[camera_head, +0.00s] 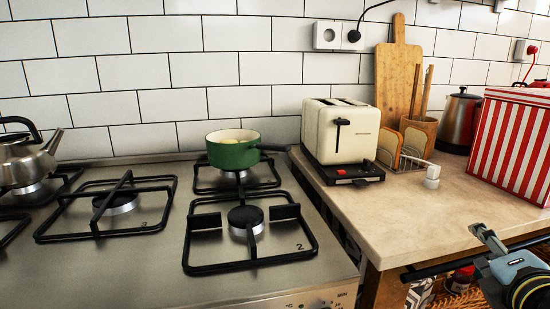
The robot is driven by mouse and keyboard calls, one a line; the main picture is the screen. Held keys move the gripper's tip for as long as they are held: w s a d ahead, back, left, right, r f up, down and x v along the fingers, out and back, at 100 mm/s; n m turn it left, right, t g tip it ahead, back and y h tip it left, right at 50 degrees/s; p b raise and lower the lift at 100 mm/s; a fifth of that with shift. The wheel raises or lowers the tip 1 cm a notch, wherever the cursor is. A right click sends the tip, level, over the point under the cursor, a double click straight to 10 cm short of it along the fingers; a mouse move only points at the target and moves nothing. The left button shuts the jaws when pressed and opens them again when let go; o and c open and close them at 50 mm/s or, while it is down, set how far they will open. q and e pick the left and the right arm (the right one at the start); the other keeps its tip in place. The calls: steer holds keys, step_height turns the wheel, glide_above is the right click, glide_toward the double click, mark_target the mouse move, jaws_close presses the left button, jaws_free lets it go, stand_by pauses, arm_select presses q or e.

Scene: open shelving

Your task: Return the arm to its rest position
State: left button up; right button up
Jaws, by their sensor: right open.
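My right gripper (487,245) shows at the lower right, in front of the counter's front edge. One pale grey finger points up and left, and the blue-grey and black wrist runs out of the picture at the bottom right. The gripper is open, and I see nothing held in it. My left gripper is not in view.
A beige counter (420,215) holds a cream toaster (342,130), bread slices in a rack, wooden boards, a kettle (460,118) and a red-striped box (512,145). A black bar (440,268) lies along the counter's front. A green pot (233,153) stands on the gas hob at left.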

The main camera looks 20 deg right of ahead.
steer(key=s+a+f+m+g+y, duration=0.4)
steer(key=s+a+m+g, duration=0.15)
steer(key=a+m, duration=0.3)
steer(key=s+a+f+m+g+y, duration=0.4)
steer(key=s+a+m, duration=0.2)
steer(key=a+m, duration=0.3)
steer(key=s+d+f+n, duration=0.1)
steer(key=s+f, duration=0.1)
steer(key=f, duration=1.2)
steer(key=s+d+f, duration=0.1)
steer(key=s+f, duration=0.1)
steer(key=f, duration=1.3)
steer(key=s+d+f+g, duration=0.1)
steer(key=s+f+g, duration=0.1)
steer(key=s+f, duration=1.1)
steer(key=s, duration=0.3)
steer(key=shift+s+d, duration=0.15)
steer(key=shift+s, duration=0.15)
